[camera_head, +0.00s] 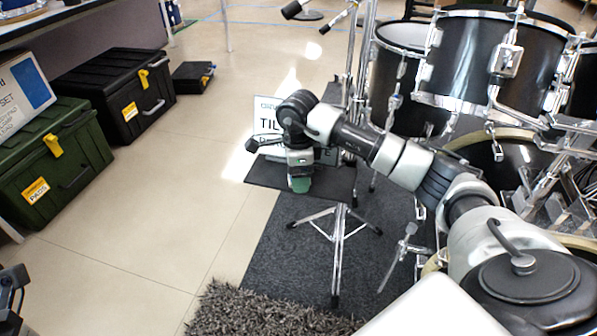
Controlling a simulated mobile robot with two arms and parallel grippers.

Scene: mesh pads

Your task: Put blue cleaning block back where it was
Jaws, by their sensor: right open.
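My right arm reaches in from the right, and its gripper (299,172) points down over a dark flat platform (264,172) on a chrome tripod stand. A small teal-green block (300,185) shows right at the fingertips. The jaws are open, so the block is not clamped; whether they touch it I cannot tell. No clearly blue block shows. A dark piece at the lower left edge (10,287) looks like part of my left gripper, cut off by the frame; its jaws cannot be made out.
A white sign with black letters (266,116) stands behind my right gripper. Black drums (470,55) on chrome stands crowd the right. A green case (50,165) and black cases (115,95) line the left. A shaggy grey mat (250,312) lies in front; the pale floor left of centre is clear.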

